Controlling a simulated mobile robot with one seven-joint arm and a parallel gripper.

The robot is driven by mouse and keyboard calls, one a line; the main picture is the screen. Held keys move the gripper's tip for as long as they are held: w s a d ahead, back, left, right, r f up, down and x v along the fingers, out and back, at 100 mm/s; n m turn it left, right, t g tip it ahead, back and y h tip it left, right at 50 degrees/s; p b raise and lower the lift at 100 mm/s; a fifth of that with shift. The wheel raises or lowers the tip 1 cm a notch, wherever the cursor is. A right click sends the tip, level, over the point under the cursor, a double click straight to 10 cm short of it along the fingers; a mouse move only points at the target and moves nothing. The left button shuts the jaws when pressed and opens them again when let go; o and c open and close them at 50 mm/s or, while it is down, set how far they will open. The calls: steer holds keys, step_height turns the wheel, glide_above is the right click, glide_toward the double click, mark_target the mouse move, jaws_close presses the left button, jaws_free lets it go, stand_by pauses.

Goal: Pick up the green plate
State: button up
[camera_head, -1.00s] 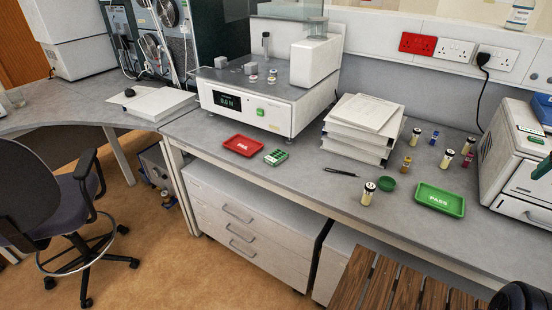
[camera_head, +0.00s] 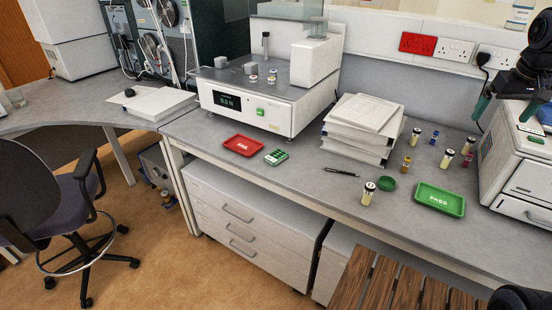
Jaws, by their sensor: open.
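A green rectangular tray marked PASS (camera_head: 440,198) lies flat on the right part of the bench. I cannot tell which of the two green things is the plate. My gripper (camera_head: 501,116) is at the upper right, dark with green fingers. Its fingers are spread apart with nothing between them. It is above and to the right of both green things, in front of the white machine, and clear of them.
A white machine (camera_head: 512,160) stands at the right end. Several small vials, one of them amber (camera_head: 407,163), stand behind the green tray. A stack of white binders (camera_head: 357,140), a pen (camera_head: 341,172), a red tray (camera_head: 243,146) and a small green rack (camera_head: 276,157) are further left.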

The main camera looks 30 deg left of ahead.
steer(key=w+a+f+n, duration=0.1)
steer(key=w+a+n, duration=0.15)
steer(key=a, duration=0.55)
steer(key=w+a+f+n, duration=0.1)
steer(key=w+a, duration=0.3)
steer(key=a, duration=0.4)
steer(key=n+g, duration=0.3)
steer(key=n, duration=0.5)
glide_above(276, 155)
step_height(276, 155, down, 22)
steer(key=shift+s+d+f, duration=0.1)
steer(key=shift+s+f, duration=0.05)
steer(key=shift+f, duration=4.9)
steer(key=c, duration=1)
steer(key=shift+r, duration=0.15)
